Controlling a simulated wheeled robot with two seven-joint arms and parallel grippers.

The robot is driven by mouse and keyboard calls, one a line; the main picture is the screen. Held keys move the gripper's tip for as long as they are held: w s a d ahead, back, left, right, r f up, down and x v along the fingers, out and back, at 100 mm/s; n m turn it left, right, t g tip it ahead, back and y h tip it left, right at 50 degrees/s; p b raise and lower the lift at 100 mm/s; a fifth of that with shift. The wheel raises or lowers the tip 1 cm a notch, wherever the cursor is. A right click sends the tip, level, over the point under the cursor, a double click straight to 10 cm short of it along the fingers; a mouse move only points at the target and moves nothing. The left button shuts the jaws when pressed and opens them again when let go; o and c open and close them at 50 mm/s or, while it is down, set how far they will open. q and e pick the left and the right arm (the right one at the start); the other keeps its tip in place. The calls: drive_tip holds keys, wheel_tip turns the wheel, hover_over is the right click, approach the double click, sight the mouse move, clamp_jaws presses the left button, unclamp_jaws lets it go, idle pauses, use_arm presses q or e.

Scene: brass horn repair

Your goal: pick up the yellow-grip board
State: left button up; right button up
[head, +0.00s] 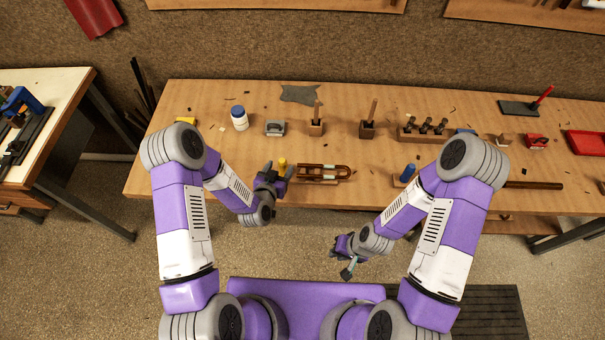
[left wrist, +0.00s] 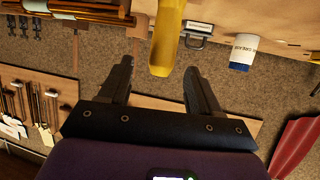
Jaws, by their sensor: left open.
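The yellow grip (head: 282,161) of the board shows near the front edge of the workbench in the head view, just beyond my left gripper. The board under it cannot be made out. In the left wrist view the grip (left wrist: 167,40) is large, and its near end lies between the fingertips, with visible gaps at the sides. My left gripper (head: 276,172) is open, its fingers (left wrist: 158,68) apart and holding nothing. My right gripper (head: 348,268) hangs in front of the bench, low and away from the grip; its jaw state is unclear.
A brass-coloured slide assembly (head: 323,172) lies just right of the grip. Bare bench top (head: 225,150) lies left of the grip.

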sight(281, 166)
use_arm(q)
drive_tip(key=shift+x, duration=2.35)
drive_tip(key=shift+a+f, duration=0.1)
drive_tip(key=shift+a, duration=0.05)
clamp_jaws()
